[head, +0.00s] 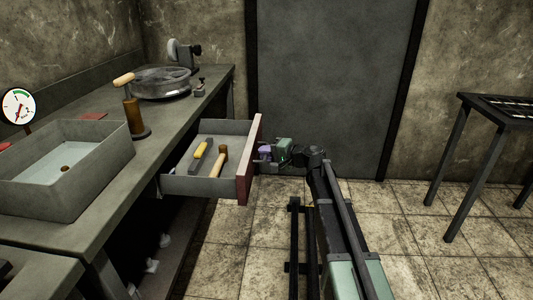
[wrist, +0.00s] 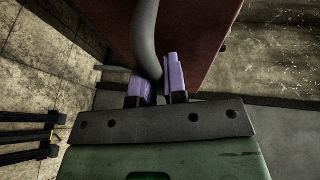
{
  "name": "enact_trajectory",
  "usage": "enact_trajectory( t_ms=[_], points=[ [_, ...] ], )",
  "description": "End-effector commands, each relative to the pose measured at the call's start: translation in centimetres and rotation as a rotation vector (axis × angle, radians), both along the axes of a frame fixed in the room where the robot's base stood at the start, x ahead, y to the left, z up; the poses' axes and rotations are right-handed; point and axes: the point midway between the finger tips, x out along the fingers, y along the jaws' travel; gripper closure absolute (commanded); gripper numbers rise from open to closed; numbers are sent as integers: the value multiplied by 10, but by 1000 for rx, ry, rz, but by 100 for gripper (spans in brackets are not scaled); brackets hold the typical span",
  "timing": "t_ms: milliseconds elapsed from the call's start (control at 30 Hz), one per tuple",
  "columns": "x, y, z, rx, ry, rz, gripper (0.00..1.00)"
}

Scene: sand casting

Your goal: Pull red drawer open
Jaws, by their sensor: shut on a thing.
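The red drawer (head: 243,172) stands pulled out from under the workbench, with its grey inside showing. A yellow-handled tool (head: 200,155) and a wooden-handled tool (head: 218,163) lie in it. My gripper (head: 262,153) is at the outer face of the red front. In the wrist view, the purple fingers of my gripper (wrist: 160,82) are shut on the grey curved handle (wrist: 146,40), one finger on each side. The red drawer front (wrist: 195,35) fills the upper middle behind the handle. The head view hides the handle behind the drawer front and gripper.
The workbench (head: 105,190) carries a grey bin (head: 75,187), a wooden-handled rammer (head: 133,115), a round metal pan (head: 160,83) and a dial gauge (head: 18,106). A dark table (head: 500,110) stands at the right. The tiled floor between is clear beyond my rail.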

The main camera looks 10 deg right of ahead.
Motion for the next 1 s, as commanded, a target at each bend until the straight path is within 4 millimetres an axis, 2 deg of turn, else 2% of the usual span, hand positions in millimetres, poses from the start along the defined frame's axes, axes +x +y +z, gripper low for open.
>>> enact_trajectory(
  t_ms=[33, 167, 500, 567, 900, 1000],
  points=[
    [0, 0, 0, 0, 0, 1, 83],
    [0, 0, 0, 0, 0, 1, 63],
    [-4, -4, 2, 0, 0, 0, 63],
    [-9, -11, 4, 0, 0, -2, 63],
    [-56, -73, 20, 1, 1, -1, 63],
    [-62, -82, 21, 1, -1, -1, 63]
  ],
)
